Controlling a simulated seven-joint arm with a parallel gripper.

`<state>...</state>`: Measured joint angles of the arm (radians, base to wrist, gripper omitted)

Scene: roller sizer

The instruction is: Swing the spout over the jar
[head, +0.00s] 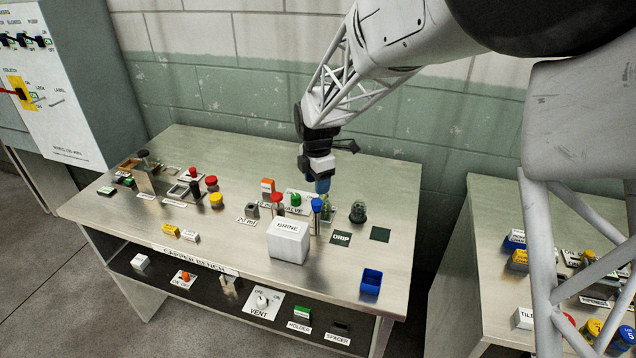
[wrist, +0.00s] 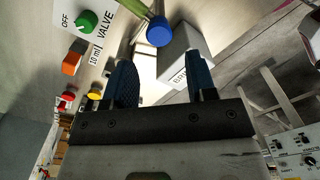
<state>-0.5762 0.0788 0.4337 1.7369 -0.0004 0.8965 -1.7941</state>
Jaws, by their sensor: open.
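The spout appears to be the green bar with a blue round knob (wrist: 158,32) in the wrist view; a blue knob (head: 317,205) on a post also shows in the head view, behind the BRINE block. A small dark green glass-like jar (head: 357,212) stands to the right of it, behind the DRIP pad (head: 341,238). My gripper (head: 322,187) points down just above and behind the blue knob. Its blue fingers (wrist: 161,75) are open and apart, with nothing between them. The blue knob is ahead of the fingertips, not touched as far as I can see.
The white BRINE block (head: 289,242) stands in front of the spout. The green VALVE knob (wrist: 86,21) and an orange block (wrist: 73,57) are close by. A dark green pad (head: 380,234) and blue tray (head: 371,281) lie to the right. The bench's front right is mostly clear.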

